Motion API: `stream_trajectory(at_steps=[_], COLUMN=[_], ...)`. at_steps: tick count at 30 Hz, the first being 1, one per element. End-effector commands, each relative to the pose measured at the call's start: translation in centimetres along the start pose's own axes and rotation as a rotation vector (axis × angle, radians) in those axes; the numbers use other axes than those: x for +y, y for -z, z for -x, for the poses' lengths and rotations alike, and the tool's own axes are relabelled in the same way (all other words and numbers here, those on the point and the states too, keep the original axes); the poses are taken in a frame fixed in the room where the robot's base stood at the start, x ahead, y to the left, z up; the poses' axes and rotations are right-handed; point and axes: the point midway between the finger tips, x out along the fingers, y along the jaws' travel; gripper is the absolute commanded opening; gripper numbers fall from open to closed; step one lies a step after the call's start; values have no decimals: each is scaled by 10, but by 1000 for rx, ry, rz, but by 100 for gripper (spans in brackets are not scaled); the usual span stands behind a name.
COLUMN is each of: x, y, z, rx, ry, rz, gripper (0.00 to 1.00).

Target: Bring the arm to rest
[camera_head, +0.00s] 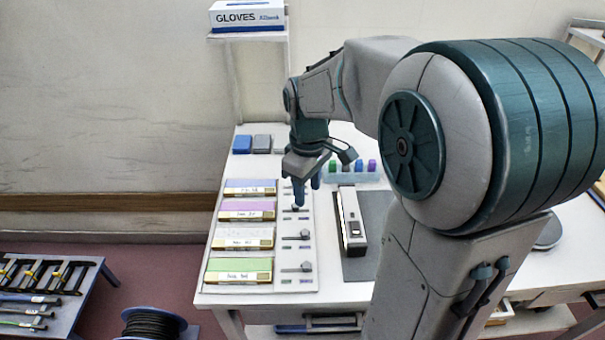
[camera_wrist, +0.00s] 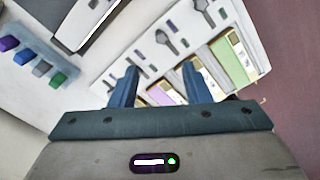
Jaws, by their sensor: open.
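My arm reaches from the right of the head view out over a white table (camera_head: 212,299). My gripper (camera_head: 308,198) points down above a white panel (camera_head: 308,268) that carries several labelled colour cards and small grey sliders. In the wrist view my gripper (camera_wrist: 160,82) has its two blue fingers apart, with nothing between them. The sliders (camera_wrist: 175,42) and cards lie beyond the fingertips. I cannot tell whether the fingertips touch the panel or the slider (camera_head: 296,208) below them.
Right of the panel, a white and black device (camera_head: 351,220) lies on a dark mat (camera_head: 369,263). Behind are a rack of coloured caps (camera_head: 352,177) and small blue and grey blocks (camera_head: 262,143). A glove box (camera_head: 247,14) sits on a shelf. A cable spool (camera_head: 152,325) stands at lower left.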

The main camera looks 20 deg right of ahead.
Motion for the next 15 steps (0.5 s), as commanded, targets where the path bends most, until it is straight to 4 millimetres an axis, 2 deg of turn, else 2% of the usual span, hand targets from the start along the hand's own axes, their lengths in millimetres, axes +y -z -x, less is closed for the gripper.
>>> stream_trajectory(at_steps=[8,11,15], x=[-6,-17,-40], y=[-6,-19,-47], z=[3,10,18], rx=[7,27,81], ry=[-16,-44,-87], rz=[-36,-119,-296], gripper=[43,43,43])
